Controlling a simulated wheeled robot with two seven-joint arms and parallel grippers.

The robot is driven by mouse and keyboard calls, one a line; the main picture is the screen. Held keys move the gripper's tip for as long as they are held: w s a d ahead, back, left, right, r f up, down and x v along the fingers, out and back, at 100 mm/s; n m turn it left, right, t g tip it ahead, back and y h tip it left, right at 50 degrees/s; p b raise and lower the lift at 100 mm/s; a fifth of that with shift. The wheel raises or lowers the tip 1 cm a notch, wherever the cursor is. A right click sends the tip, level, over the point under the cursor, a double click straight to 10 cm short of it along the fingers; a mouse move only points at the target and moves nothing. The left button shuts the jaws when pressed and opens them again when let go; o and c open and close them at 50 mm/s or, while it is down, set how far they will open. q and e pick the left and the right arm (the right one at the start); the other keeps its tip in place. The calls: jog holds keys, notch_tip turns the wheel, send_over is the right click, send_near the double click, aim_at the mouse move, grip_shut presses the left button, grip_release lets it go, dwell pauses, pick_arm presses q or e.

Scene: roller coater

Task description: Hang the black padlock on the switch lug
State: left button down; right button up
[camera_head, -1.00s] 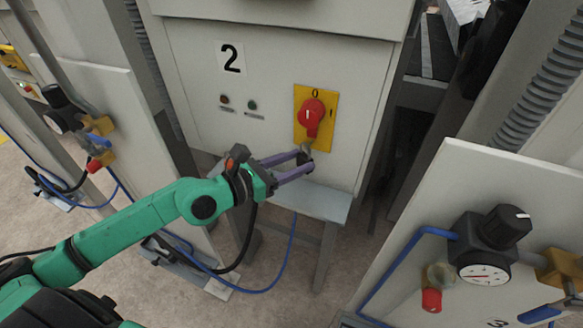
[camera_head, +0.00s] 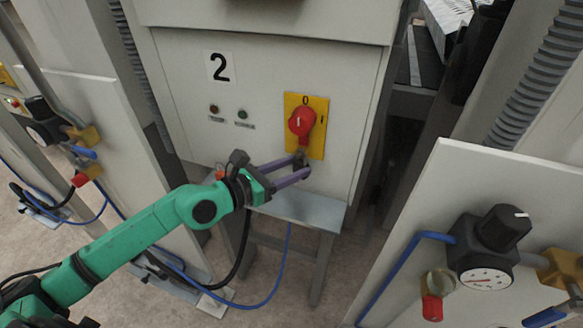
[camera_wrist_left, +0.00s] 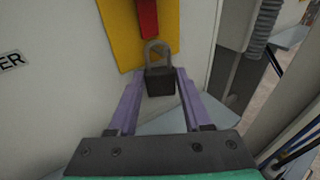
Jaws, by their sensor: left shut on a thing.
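The black padlock (camera_wrist_left: 160,82) is between the purple fingers of my left gripper (camera_wrist_left: 158,90), with its grey shackle upward. My left gripper also shows in the head view (camera_head: 303,168), shut on the padlock just below the red rotary switch (camera_head: 302,123). The switch sits on a yellow plate (camera_head: 318,143) on the cabinet marked 2. In the left wrist view the shackle top overlaps the lower part of the yellow plate (camera_wrist_left: 128,48), below the red handle (camera_wrist_left: 148,18). I cannot tell whether the shackle touches the lug. My right gripper is out of view.
A small grey table (camera_head: 300,208) stands under the switch. A panel with a black regulator and gauge (camera_head: 487,276) is at the right front. Another panel with a blue-handled valve (camera_head: 84,152) is at the left. Blue hoses run near the floor.

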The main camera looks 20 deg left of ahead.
pick_arm(q)
jog(key=c, duration=0.6)
grip_release()
jog(key=o, duration=0.3)
jog(key=shift+r, duration=0.1)
jog(key=shift+o, duration=0.2)
jog(key=shift+s+d+r, duration=0.1)
jog(key=shift+d, duration=0.05)
